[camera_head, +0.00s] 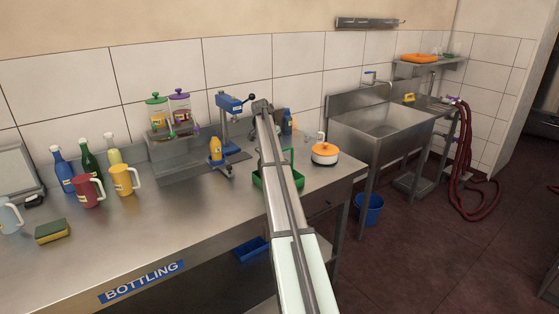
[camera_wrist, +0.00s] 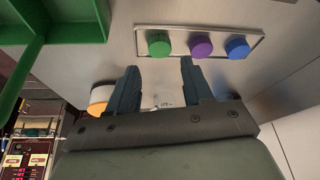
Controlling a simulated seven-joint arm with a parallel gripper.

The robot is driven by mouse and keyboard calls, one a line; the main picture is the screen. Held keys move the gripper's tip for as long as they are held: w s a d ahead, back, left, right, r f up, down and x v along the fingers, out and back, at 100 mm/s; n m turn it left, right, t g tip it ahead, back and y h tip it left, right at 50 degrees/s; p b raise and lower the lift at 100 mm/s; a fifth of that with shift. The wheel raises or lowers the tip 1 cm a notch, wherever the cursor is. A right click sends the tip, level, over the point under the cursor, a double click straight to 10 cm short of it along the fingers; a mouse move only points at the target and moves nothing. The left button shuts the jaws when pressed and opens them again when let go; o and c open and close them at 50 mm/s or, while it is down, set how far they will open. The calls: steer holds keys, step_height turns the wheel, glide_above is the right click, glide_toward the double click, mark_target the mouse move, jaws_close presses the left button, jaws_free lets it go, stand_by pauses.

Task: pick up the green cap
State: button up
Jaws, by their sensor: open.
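In the wrist view, the green cap (camera_wrist: 159,45) is a round green disc at the left end of a row on a pale metal strip (camera_wrist: 180,30). A purple cap (camera_wrist: 201,47) and a blue cap (camera_wrist: 237,48) sit to its right on the strip. My gripper (camera_wrist: 159,67) is open, with nothing between its two dark fingers. The green cap appears just beyond the fingertips, in line with the gap between them and apart from them. In the head view my arm covers this part of the counter, and I cannot make out the caps or the fingers.
A green crate (camera_wrist: 72,37) with a handle is close on the left in the wrist view. A white and orange pot (camera_head: 324,153) stands on the steel counter (camera_head: 60,276) right of my arm. Bottles, mugs and a blue press (camera_head: 231,104) stand to the left.

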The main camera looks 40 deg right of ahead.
steer(key=shift+d+x, duration=0.1)
steer(key=shift+x, duration=1.65)
steer(key=shift+d+x, duration=0.15)
steer(key=shift+x, duration=1.6)
steer(key=shift+r, duration=0.1)
steer(key=shift+c, duration=0.4)
steer(key=c, duration=0.5)
steer(key=shift+r, duration=0.1)
